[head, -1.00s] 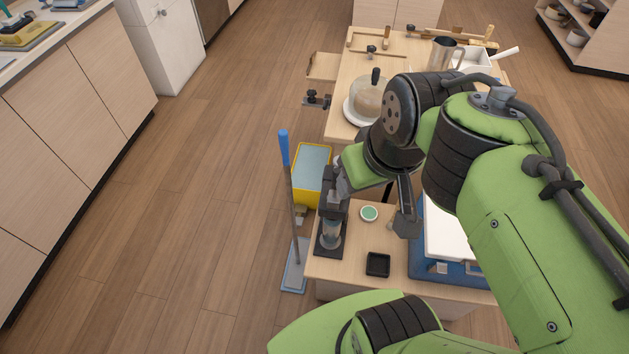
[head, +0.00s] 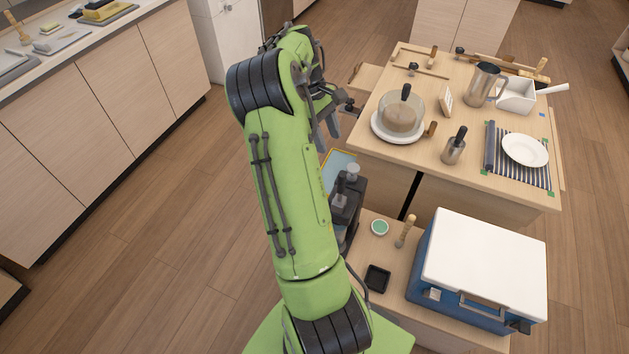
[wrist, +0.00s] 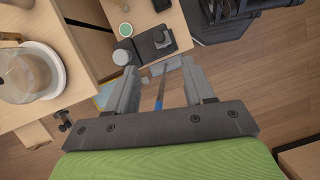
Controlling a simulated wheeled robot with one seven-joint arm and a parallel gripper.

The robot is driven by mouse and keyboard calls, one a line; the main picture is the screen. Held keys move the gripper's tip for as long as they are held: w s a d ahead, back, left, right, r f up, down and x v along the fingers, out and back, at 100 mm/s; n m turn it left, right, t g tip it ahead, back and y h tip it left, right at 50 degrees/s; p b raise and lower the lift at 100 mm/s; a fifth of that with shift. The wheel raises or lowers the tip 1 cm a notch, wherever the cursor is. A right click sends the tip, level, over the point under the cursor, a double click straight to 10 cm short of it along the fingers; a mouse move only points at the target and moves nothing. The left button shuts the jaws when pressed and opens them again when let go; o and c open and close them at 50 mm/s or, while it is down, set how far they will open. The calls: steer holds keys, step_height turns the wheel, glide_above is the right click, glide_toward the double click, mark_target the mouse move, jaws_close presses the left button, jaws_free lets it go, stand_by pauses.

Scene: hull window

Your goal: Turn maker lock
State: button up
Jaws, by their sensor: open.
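The maker is a dark, upright machine (head: 345,200) with a grey knob-like top, at the left edge of the low table. My arm hides part of it in the head view. In the wrist view it shows as a dark body (wrist: 153,46) with a pale round cap (wrist: 122,57) beyond the left finger. I cannot tell which part is its lock. My gripper (head: 328,132) is open and empty, apart from the maker, beyond it in the head view. In the wrist view both fingers (wrist: 163,75) are spread, with floor and a blue-handled tool seen between them.
A blue case with white lid (head: 483,265), a black tray (head: 377,278) and a green-topped dish (head: 380,227) are on the low table. The higher table holds a domed cake stand (head: 398,136). A dark clamp-like fitting (wrist: 65,125) juts from its side. Open floor lies left.

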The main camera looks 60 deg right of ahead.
mark_target(343, 184)
steer(key=b+x, duration=0.3)
steer(key=x, duration=1.3)
steer(key=shift+d+b, duration=0.1)
steer(key=shift+b, duration=0.3)
jaws_close()
steer(key=shift+w, duration=0.1)
